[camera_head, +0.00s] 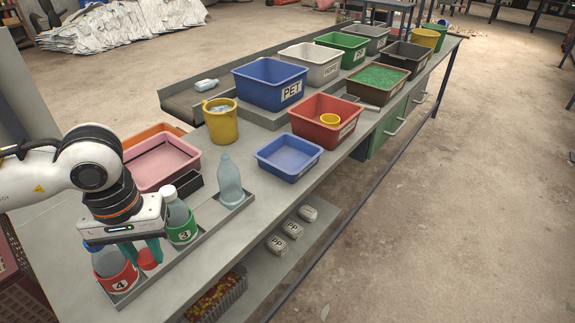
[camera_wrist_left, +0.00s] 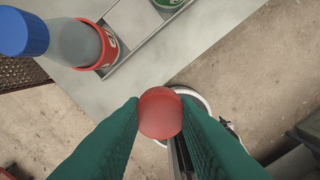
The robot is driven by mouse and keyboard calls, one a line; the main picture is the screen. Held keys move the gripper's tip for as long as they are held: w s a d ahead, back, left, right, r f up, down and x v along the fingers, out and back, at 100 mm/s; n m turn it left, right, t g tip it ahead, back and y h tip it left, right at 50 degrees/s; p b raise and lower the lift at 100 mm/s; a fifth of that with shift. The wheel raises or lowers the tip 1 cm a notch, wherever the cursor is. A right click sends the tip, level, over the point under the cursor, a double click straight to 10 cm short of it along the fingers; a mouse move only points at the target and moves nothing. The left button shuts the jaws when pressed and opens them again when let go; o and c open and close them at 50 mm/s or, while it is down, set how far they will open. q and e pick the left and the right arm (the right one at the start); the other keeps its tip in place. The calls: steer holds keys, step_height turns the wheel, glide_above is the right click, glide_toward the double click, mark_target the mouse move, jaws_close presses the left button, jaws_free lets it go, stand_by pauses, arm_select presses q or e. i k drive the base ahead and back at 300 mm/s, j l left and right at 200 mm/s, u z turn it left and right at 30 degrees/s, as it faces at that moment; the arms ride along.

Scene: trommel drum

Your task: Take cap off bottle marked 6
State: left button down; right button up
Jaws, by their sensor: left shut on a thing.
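My left gripper (camera_head: 148,262) has its teal fingers shut on a round red cap (camera_wrist_left: 160,113), which also shows in the head view (camera_head: 147,258). No bottle shows under this cap. The bottle marked 4 (camera_head: 118,274) stands upright beside the gripper, with a red label and a blue cap. In the left wrist view, this blue cap (camera_wrist_left: 24,32) is at the upper left. The bottle marked 3 (camera_head: 182,220) has a green label and a white cap. A clear bottle (camera_head: 230,182) without a cap stands farther along the tray. No number 6 is readable. My right gripper is not in view.
The grey tray (camera_head: 205,225) runs along the bench's front edge. A pink bin (camera_head: 162,160), a yellow mug (camera_head: 220,124) and a blue tray (camera_head: 288,157) stand behind it. A blue PET bin (camera_head: 268,84) and a red bin (camera_head: 325,121) are farther along. The floor at right is clear.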

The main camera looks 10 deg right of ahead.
mark_target(232, 195)
steer(key=i+l, duration=0.2)
steer(key=l, duration=0.15)
steer(key=i+l+u, duration=0.1)
steer(key=l, duration=0.3)
steer(key=i+l, duration=0.25)
steer(key=i+u, duration=0.2)
steer(key=i, duration=0.6)
